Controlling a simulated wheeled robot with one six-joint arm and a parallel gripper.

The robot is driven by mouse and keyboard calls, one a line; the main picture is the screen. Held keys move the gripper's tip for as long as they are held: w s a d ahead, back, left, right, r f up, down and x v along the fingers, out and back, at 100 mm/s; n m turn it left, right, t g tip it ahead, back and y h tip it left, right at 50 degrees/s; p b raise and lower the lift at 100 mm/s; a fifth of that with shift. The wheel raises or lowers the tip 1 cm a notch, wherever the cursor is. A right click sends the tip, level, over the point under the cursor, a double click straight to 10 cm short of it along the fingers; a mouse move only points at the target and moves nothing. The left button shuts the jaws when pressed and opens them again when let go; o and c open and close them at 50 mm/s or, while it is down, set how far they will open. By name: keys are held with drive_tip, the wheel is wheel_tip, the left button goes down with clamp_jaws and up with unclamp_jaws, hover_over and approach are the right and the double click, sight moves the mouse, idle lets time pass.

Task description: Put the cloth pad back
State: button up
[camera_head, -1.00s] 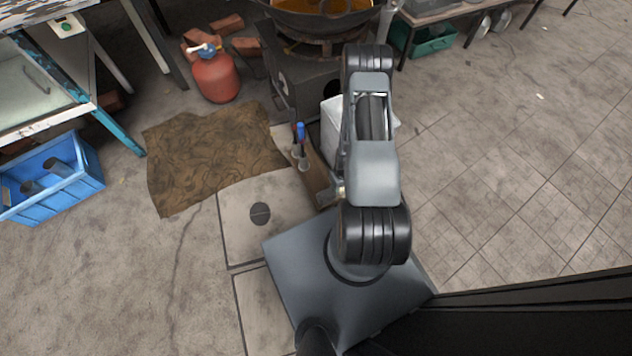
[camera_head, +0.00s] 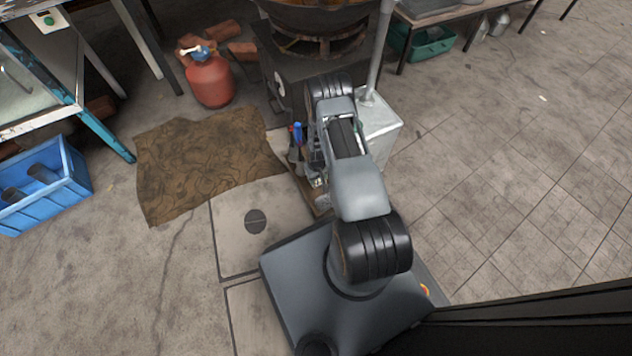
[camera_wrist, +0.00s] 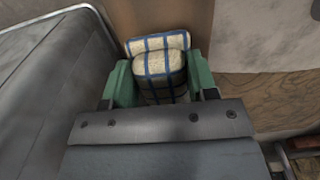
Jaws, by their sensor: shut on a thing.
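The cloth pad (camera_wrist: 160,62) is cream with blue check stripes and shows between the green fingers of my gripper (camera_wrist: 158,80) in the wrist view. My gripper is shut on it. A striped flap shows just beyond the held part; I cannot tell whether it is the same pad folded or a second one. The lower part of the pad is hidden by the gripper body. In the head view my arm hides the pad, and the gripper cannot be made out clearly.
A stove with a wok (camera_head: 318,18) stands ahead. A white box (camera_head: 378,128) is right of my arm, and blue-topped tools (camera_head: 297,133) stand left of it. A red gas cylinder (camera_head: 209,82), brown mat (camera_head: 205,160) and blue crate (camera_head: 45,190) lie left.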

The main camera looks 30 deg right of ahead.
sight(316, 180)
drive_tip(key=shift+w+a+f, duration=0.1)
drive_tip(key=shift+w+f, duration=0.1)
drive_tip(key=shift+f, duration=0.2)
drive_tip(key=shift+w+f+b, duration=0.15)
drive_tip(key=shift+f+b, duration=1.15)
drive_tip(key=shift+f, duration=0.2)
drive_tip(key=shift+f, duration=0.1)
drive_tip(key=shift+f, duration=0.15)
drive_tip(key=o, duration=0.9)
